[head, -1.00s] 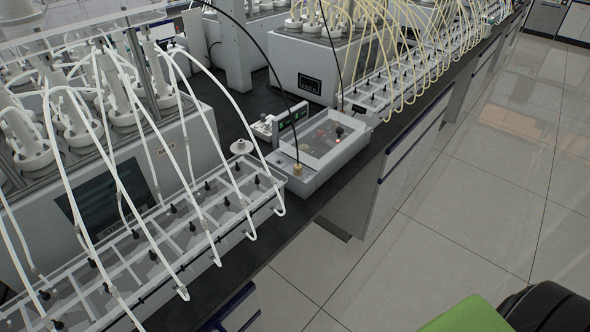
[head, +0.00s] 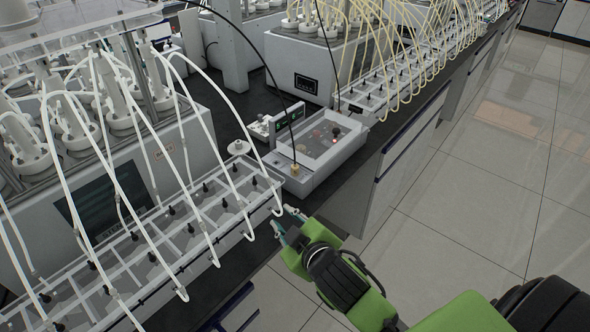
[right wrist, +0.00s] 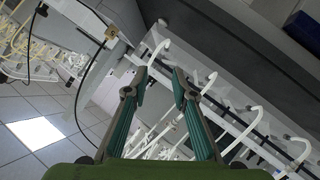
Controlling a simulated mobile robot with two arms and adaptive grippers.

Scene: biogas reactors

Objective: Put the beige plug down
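My right gripper (head: 286,219) is in the head view, just off the bench edge near the right end of the clear tube rack (head: 150,255). It also shows in the right wrist view (right wrist: 155,88), where its teal-padded fingers are apart with nothing held between them. A pale round plug-like piece with a thin stem (head: 239,147) is on the bench between the rack and the grey control box (head: 318,152). I cannot tell whether it is the beige plug. No other clear beige plug shows. My left gripper is not in view.
White tubes arch from the reactor unit (head: 120,165) into the rack, close to my right gripper. Yellowish tubes run to another rack (head: 385,92) behind. A black cable rises from the control box. The floor (head: 480,190) at the right is clear.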

